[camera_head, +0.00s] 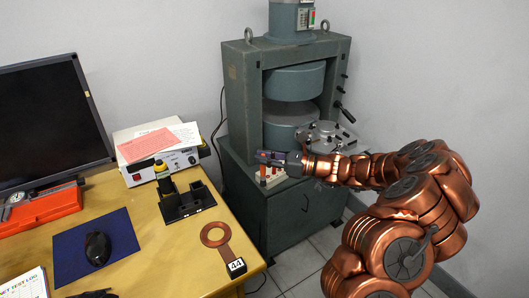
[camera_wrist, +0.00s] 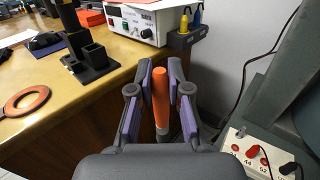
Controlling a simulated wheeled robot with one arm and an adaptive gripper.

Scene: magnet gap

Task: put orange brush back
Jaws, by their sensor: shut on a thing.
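The orange brush (camera_wrist: 160,88) stands roughly upright between the two finger pads of my gripper (camera_wrist: 160,92) in the wrist view. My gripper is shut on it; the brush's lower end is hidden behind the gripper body. A dark rack (camera_wrist: 184,41) with a blue and a yellow handle stands beside the white power supply (camera_wrist: 138,22) in the wrist view.
A black stand (camera_head: 187,204) and a copper ring (camera_head: 216,234) tagged 44 are on the wooden desk (camera_head: 165,255). The grey press (camera_head: 243,85) stands on a cabinet. In the wrist view, the white block (camera_wrist: 262,155) holds plugs. A gap separates desk and cabinet.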

